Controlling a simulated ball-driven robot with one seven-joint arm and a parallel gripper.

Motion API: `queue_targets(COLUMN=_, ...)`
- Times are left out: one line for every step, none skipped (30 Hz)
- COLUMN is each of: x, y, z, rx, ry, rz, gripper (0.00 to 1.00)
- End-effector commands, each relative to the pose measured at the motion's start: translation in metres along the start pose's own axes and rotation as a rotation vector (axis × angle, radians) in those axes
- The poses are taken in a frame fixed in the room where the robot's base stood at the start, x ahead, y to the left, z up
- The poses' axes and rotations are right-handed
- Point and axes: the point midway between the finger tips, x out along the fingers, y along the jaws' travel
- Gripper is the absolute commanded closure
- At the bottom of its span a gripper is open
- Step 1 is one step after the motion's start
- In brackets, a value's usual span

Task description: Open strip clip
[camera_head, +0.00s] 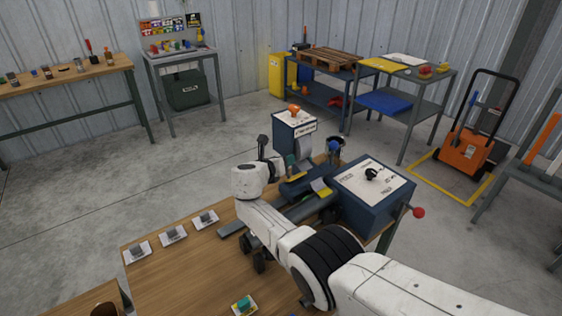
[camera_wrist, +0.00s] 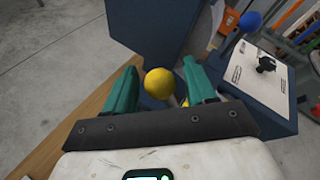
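My gripper (camera_wrist: 162,78) is open, with its two teal fingers on either side of a yellow ball knob (camera_wrist: 160,83) in the wrist view. Narrow gaps show between the knob and both fingers, so it looks ungripped; its depth relative to the fingertips is hard to tell. In the head view my gripper (camera_head: 292,163) is over the bench machine, between its two blue housings. I cannot pick out the strip clip itself with certainty; the area below the knob is mostly hidden by my gripper.
A blue housing with an orange knob (camera_head: 294,123) stands behind. A larger blue housing (camera_head: 371,192) with a red-ball handle (camera_head: 418,212) is at right. A blue ball knob (camera_wrist: 250,21) stands close by. Small cards (camera_head: 173,234) lie on the wooden bench (camera_head: 180,275), whose front left is partly clear.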

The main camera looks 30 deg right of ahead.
Motion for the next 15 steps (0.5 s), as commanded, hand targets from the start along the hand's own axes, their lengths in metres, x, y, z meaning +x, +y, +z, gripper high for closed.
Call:
queue_targets(x=0.0, y=0.0, z=0.0, rx=0.0, ry=0.0, rz=0.0, gripper=0.43)
queue_targets(x=0.0, y=0.0, z=0.0, rx=0.0, ry=0.0, rz=0.0, gripper=0.43)
queue_targets(x=0.0, y=0.0, z=0.0, rx=0.0, ry=0.0, rz=0.0, gripper=0.43)
queue_targets(x=0.0, y=0.0, z=0.0, rx=0.0, ry=0.0, rz=0.0, gripper=0.43)
queue_targets(x=0.0, y=0.0, z=0.0, rx=0.0, ry=0.0, rz=0.0, gripper=0.43)
queue_targets(x=0.0, y=0.0, z=0.0, rx=0.0, ry=-0.001, rz=0.0, gripper=0.43)
queue_targets(x=-0.001, y=0.0, z=0.001, rx=0.0, ry=-0.001, rz=0.0, gripper=0.43)
queue_targets(x=-0.001, y=0.0, z=0.001, rx=0.0, ry=-0.001, rz=0.0, gripper=0.43)
queue_targets(x=-0.003, y=0.0, z=0.001, rx=0.0, ry=-0.001, rz=0.001, gripper=0.43)
queue_targets(x=-0.005, y=0.0, z=0.002, rx=0.001, ry=-0.002, rz=0.001, gripper=0.43)
queue_targets(x=-0.007, y=0.0, z=0.002, rx=0.001, ry=-0.002, rz=0.001, gripper=0.43)
queue_targets(x=-0.01, y=0.0, z=0.002, rx=0.001, ry=-0.002, rz=0.002, gripper=0.43)
queue_targets(x=-0.013, y=0.0, z=0.003, rx=0.001, ry=-0.002, rz=0.002, gripper=0.43)
queue_targets(x=-0.017, y=0.0, z=0.003, rx=0.001, ry=-0.002, rz=0.002, gripper=0.43)
queue_targets(x=-0.022, y=-0.001, z=0.003, rx=0.0, ry=-0.002, rz=0.001, gripper=0.43)
